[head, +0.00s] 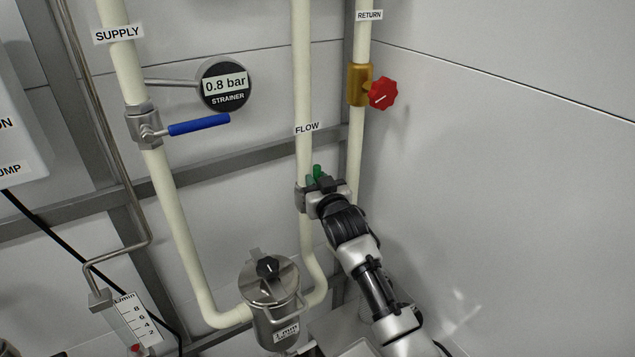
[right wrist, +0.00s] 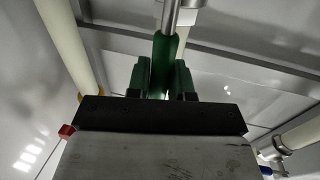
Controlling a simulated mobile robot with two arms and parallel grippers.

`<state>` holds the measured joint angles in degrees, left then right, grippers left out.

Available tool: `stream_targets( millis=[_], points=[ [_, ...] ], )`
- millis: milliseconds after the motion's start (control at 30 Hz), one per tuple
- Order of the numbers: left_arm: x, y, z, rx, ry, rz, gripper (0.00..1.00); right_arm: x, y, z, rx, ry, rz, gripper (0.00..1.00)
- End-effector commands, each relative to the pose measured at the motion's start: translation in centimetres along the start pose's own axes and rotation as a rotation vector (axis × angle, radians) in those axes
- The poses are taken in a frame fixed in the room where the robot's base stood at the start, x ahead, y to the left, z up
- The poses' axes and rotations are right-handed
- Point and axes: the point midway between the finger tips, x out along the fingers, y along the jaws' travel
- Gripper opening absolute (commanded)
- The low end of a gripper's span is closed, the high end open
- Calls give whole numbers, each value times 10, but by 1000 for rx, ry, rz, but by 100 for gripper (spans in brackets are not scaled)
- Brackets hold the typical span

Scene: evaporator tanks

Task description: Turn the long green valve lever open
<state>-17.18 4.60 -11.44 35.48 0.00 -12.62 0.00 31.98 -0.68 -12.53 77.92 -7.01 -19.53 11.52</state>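The green valve lever (right wrist: 163,62) shows in the right wrist view as a long green handle on a silver stem. In the head view only a bit of green (head: 317,171) shows at the valve on the FLOW pipe (head: 303,80); my gripper hides the rest. My right gripper (head: 322,183) is up against this valve. In the right wrist view its two green-looking fingers (right wrist: 161,82) stand on either side of the handle's near end, very close to it. I cannot tell whether they press on it. My left gripper is not in view.
A blue lever (head: 199,125) sits on the SUPPLY pipe at left. A red knob (head: 381,94) sits on the RETURN pipe, right of the FLOW pipe. A metal strainer pot (head: 272,290) stands below. The wall (head: 510,180) to the right is bare.

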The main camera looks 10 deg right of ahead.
Motion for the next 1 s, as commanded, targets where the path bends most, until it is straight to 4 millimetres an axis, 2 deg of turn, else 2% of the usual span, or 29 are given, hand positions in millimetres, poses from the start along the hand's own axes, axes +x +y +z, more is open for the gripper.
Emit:
stream_targets(
  millis=[33, 133, 433, 567, 767, 1000],
  points=[
    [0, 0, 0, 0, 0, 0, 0, 0, -1, 2, -1, -2, -1, 29],
    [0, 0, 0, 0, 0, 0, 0, 0, 0, 1, 1, -2, -1, 44],
    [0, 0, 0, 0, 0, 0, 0, -1, 0, 1, 4, -1, 0, 44],
    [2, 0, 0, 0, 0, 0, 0, -8, 0, 2, 4, -1, 0, 44],
    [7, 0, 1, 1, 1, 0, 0, -35, 0, 3, 4, -1, -1, 44],
    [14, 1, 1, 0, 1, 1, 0, -76, 0, 3, 2, -2, -1, 44]
  ],
)
